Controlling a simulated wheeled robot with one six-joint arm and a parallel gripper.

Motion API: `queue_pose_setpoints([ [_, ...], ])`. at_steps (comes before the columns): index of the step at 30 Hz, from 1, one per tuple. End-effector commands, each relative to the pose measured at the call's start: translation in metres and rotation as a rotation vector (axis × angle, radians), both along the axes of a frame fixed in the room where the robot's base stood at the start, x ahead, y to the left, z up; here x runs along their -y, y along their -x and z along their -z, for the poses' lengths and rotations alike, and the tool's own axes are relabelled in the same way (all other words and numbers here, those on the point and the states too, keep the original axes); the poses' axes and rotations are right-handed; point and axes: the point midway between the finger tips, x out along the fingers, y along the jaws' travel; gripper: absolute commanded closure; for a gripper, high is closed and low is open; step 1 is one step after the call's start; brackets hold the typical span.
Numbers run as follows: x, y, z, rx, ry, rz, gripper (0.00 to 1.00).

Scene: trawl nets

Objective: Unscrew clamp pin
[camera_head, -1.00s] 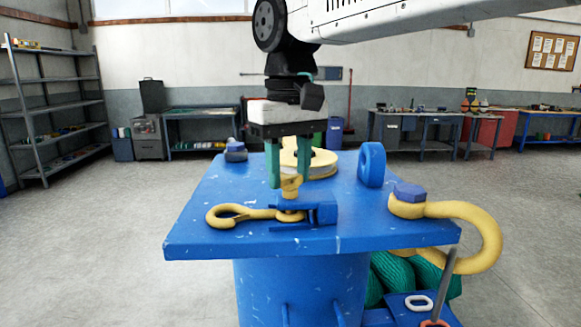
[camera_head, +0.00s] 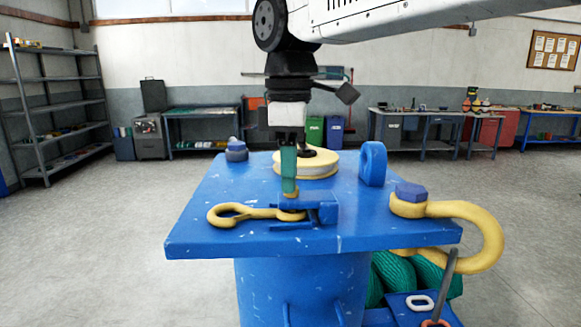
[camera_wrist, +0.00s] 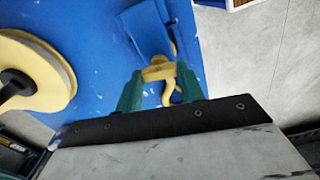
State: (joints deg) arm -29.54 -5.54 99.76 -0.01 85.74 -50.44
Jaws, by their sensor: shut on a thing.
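My gripper (camera_head: 289,190) points straight down over the blue table with its green fingers. It is shut on the yellow clamp pin (camera_wrist: 158,72), whose head shows between the two fingertips in the wrist view. The pin stands at the blue clamp (camera_head: 318,207) near the table's front edge. In the head view the fingers line up one behind the other and hide most of the pin. A yellow hook (camera_head: 232,213) lies flat on the table, its eye end at the clamp beneath the pin.
A big yellow shackle (camera_head: 475,230) hangs off the right edge. Green netting (camera_head: 395,278) lies below it.

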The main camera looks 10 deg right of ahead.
Motion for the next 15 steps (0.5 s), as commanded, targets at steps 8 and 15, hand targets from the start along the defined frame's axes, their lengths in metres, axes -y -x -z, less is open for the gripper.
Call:
queue_pose_setpoints([
  [8,0.0,0.0018,0.0031,-0.009,0.003,-0.26,0.85],
  [15,0.0002,0.0026,0.0031,-0.009,0.002,-0.489,0.85],
])
